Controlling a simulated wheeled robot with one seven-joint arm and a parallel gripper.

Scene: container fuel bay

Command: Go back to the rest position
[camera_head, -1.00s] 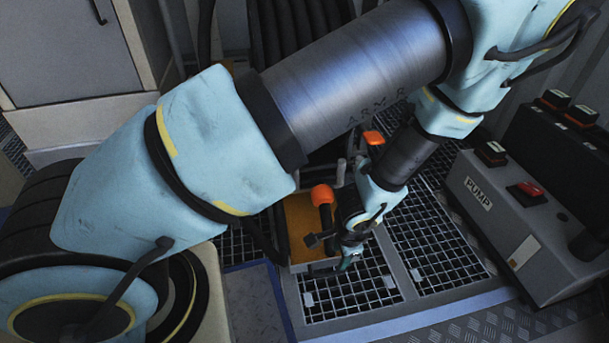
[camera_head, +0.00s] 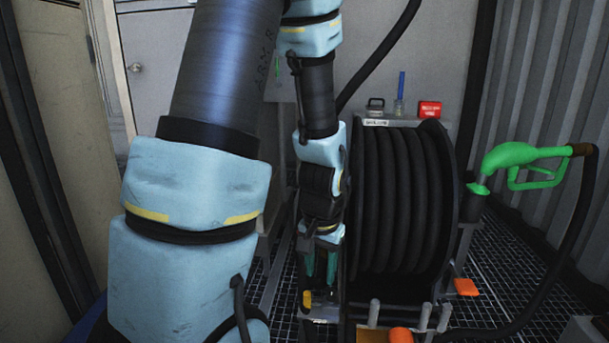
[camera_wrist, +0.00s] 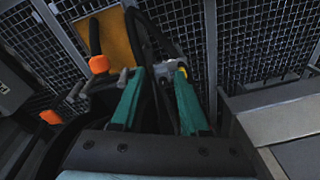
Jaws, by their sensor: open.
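My gripper (camera_head: 320,264) points down just left of the big black hose reel (camera_head: 398,200) in the head view. Its two teal fingers are apart with nothing held between them. In the wrist view my gripper (camera_wrist: 160,92) shows its open fingers over the dark grating, with the reel's frame close by. My arm reaches down across the left and middle of the head view and hides part of the cabinet behind it.
A green fuel nozzle (camera_head: 525,163) sits in a holder right of the reel. An orange knob (camera_head: 401,335) and an orange tab (camera_head: 466,287) are low near the reel. A red box (camera_head: 429,109) stands on the shelf behind. Grating (camera_head: 510,262) lies open at right.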

